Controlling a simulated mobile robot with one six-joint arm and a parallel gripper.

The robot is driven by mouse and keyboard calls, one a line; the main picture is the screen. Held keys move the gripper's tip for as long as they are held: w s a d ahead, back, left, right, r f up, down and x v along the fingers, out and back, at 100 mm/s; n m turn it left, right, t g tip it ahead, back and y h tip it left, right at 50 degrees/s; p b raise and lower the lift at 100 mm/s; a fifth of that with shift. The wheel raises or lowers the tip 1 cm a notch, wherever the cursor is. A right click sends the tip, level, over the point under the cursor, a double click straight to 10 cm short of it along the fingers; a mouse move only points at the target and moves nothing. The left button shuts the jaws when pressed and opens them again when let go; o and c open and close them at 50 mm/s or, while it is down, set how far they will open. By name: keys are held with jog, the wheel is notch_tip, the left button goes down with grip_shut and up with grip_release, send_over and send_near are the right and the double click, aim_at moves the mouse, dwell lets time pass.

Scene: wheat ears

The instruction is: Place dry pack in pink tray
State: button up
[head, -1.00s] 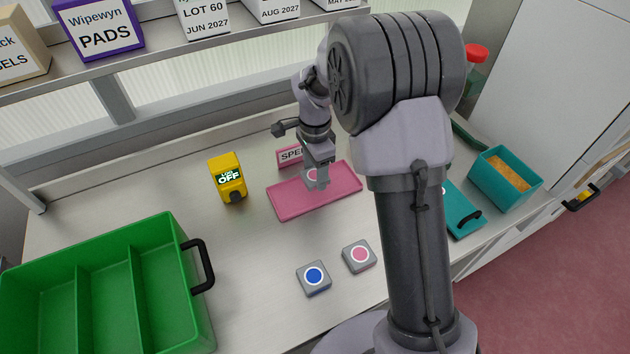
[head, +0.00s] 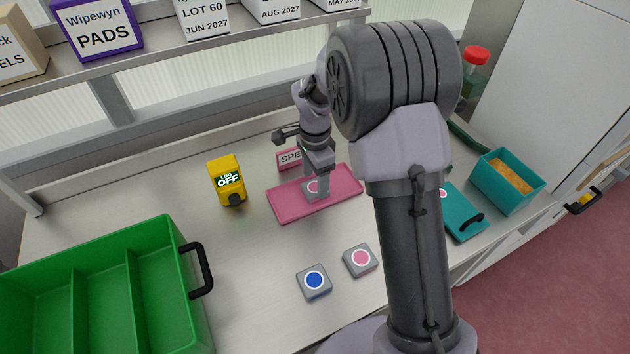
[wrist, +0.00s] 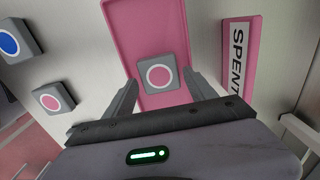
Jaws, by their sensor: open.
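A grey square pack (head: 309,189) with a pink circle is in the pink tray (head: 287,207), below and partly behind my gripper (head: 317,188). In the wrist view the pack (wrist: 158,75) lies on the pink tray floor (wrist: 150,30), between my open fingertips (wrist: 160,80), with gaps at its sides. Two more grey packs lie on the bench in front of the tray: one with a blue circle (head: 314,282) and one with a pink circle (head: 360,259). A sign (head: 290,158) reading "SPENT" stands behind the tray.
A yellow meter (head: 228,181) reading "OFF" stands left of the tray. A green divided crate (head: 120,240) is front left. A teal bin (head: 508,180) and teal lid or tray (head: 462,215) are at right. Boxes line the shelf above. The bench between crate and packs is clear.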

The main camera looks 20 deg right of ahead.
notch_tip(320, 180, up, 10)
jog(key=p, duration=0.3)
notch_tip(320, 180, up, 6)
jog(key=n+t, duration=0.1)
jog(key=n, duration=0.1)
send_over(315, 187)
jog(key=s, duration=0.3)
jog(key=s+a+r+n+t, duration=0.1)
jog(key=s+r+n, duration=0.1)
jog(key=s, duration=0.5)
jog(key=s+a+r+n+t+y, duration=0.1)
jog(key=s+r+n+t, duration=0.1)
jog(key=s, duration=0.6)
jog(key=s+a+r+n+t+y, duration=0.1)
jog(key=s+r+n, duration=0.3)
jog(key=s, duration=0.4)
jog(key=shift+s+a+n+t, duration=0.2)
jog(key=shift+a+n+t, duration=0.2)
jog(key=shift+a+n, duration=0.25)
jog(key=shift+r, duration=0.1)
